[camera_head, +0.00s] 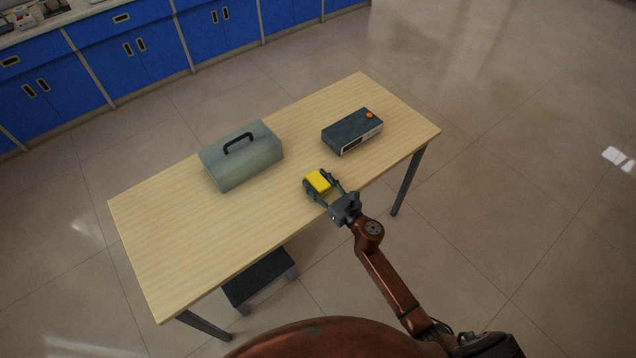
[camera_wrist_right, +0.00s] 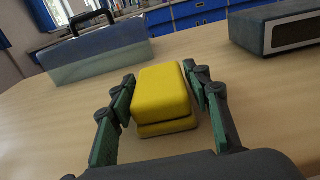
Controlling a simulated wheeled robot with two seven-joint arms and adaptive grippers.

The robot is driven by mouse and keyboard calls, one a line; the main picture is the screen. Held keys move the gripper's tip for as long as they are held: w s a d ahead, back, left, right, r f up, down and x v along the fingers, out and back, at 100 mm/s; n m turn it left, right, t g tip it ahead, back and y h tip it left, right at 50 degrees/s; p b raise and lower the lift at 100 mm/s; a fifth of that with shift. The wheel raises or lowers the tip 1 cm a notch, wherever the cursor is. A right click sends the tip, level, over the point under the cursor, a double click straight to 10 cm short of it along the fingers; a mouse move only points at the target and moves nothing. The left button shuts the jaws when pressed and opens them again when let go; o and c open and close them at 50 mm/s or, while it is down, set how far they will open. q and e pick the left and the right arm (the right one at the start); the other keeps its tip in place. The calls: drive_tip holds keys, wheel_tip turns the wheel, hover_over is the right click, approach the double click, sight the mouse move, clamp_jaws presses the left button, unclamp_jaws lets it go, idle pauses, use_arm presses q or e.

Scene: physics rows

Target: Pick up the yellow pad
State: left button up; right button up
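The yellow pad (camera_head: 318,181) lies on the wooden table (camera_head: 180,235) near its front edge. In the right wrist view the yellow pad (camera_wrist_right: 163,98) looks like two stacked layers with rounded edges. My right gripper (camera_head: 325,183) is at the pad with one finger on each side of it. In the right wrist view the fingers of my right gripper (camera_wrist_right: 160,100) are spread, with a gap visible at the left finger; the right finger is very close to the pad, and I cannot tell if it touches. My left gripper is not in view.
A grey-green toolbox (camera_head: 241,158) with a black handle stands left of the pad. A dark box with an orange knob (camera_head: 352,131) stands behind it to the right. A dark step stool (camera_head: 260,279) is below the table's front edge. The table's left part is clear.

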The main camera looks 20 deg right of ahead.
sight(318, 180)
drive_tip(key=c, duration=0.7)
drive_tip(key=shift+r, duration=0.1)
drive_tip(key=shift+c, duration=0.2)
drive_tip(key=shift+r+p, duration=0.35)
drive_tip(key=shift+r, duration=0.25)
wheel_tip(318, 180, up, 3)
drive_tip(key=shift+s+f+p, duration=0.1)
drive_tip(key=shift+s+p, duration=0.05)
drive_tip(key=shift+p, duration=0.65)
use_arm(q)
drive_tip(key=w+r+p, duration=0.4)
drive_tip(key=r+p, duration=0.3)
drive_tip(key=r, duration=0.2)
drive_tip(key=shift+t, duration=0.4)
use_arm(e)
drive_tip(key=s+a+r, duration=0.3)
drive_tip(key=s+r, duration=0.5)
drive_tip(key=s, duration=0.5)
drive_tip(key=shift+a+r, duration=0.35)
drive_tip(key=shift+r, duration=0.05)
drive_tip(key=shift+s, duration=0.1)
